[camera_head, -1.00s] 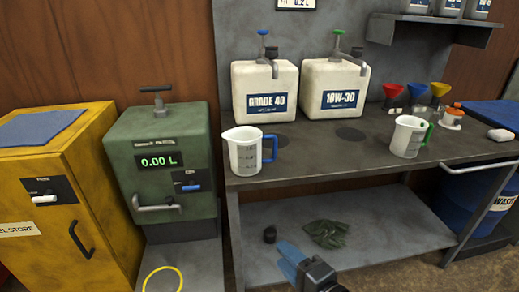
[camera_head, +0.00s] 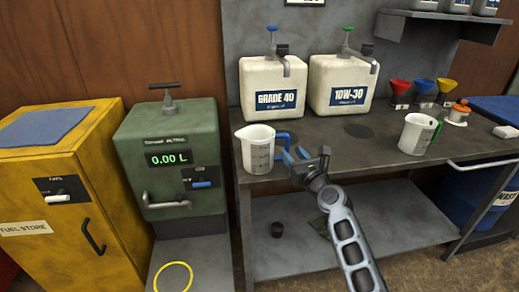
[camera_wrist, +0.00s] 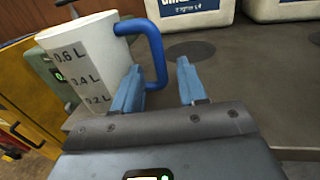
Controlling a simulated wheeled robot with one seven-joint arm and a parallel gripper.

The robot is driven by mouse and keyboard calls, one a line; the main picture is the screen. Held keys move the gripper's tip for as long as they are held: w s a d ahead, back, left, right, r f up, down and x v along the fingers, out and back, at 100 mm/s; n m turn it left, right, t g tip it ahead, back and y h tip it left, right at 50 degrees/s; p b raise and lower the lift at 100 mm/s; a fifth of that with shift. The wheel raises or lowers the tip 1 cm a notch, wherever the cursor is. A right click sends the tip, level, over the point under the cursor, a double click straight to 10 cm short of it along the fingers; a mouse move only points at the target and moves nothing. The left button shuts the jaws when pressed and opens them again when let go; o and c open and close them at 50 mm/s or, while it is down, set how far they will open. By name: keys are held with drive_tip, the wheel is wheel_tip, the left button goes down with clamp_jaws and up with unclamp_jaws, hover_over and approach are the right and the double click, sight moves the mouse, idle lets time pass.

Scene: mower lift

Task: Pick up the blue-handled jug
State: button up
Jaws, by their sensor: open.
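The blue-handled jug (camera_head: 256,149) is white with volume marks and stands upright at the left front of the grey workbench (camera_head: 310,140). Its blue handle (camera_head: 283,140) points right. My gripper (camera_head: 290,156) is open at the bench's front edge, just right of the jug. In the wrist view the jug (camera_wrist: 88,65) is at upper left, and its blue handle (camera_wrist: 157,50) reaches down between or just beyond the two blue fingers of my gripper (camera_wrist: 158,88). I cannot tell whether a finger touches the handle.
A green-handled jug (camera_head: 417,134) stands to the right on the bench. Two oil containers, GRADE 40 (camera_head: 268,75) and 10W-30 (camera_head: 345,72), stand behind. A green dispenser (camera_head: 172,165) is at left. Bench space right of my gripper is clear.

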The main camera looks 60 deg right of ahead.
sight(288, 148)
drive_tip(key=shift+x, duration=2.25)
drive_tip(key=shift+r, duration=0.15)
clamp_jaws()
